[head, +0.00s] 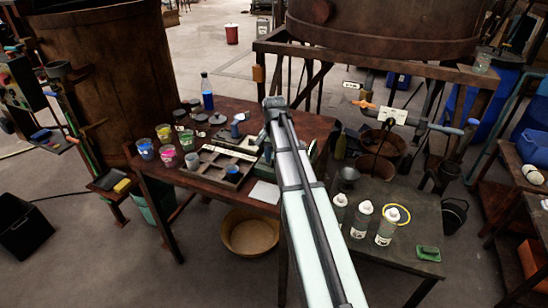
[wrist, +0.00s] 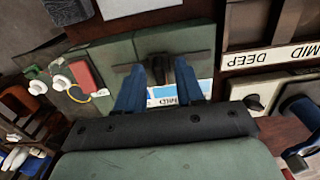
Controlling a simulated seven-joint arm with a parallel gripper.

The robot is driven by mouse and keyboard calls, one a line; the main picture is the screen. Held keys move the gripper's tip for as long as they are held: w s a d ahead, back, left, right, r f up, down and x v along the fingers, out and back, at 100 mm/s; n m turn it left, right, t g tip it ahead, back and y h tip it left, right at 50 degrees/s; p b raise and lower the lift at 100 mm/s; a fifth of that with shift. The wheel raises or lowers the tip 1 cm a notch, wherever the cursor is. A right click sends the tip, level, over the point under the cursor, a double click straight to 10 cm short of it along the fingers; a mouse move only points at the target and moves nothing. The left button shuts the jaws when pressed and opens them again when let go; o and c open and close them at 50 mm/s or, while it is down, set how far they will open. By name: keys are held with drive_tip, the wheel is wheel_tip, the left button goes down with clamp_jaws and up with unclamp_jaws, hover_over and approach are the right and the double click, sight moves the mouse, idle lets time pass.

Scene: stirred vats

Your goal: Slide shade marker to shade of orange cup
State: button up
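In the wrist view, my gripper (wrist: 162,88) has its two blue fingers apart, pointing at a green box. In the head view, my arm hides the gripper and most of the box. Cups of blue (head: 145,149), yellow (head: 164,132), pink (head: 168,156) and green (head: 186,139) stand on the table's left. I cannot make out a clearly orange cup.
A blue bottle (head: 207,95) stands behind. White-topped bottles (head: 362,220) crowd the right-hand table.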

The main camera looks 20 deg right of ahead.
drive_tip(key=shift+r, duration=0.1)
wheel_tip(320, 180, up, 14)
idle(0.7)
drive_tip(key=shift+f, duration=0.2)
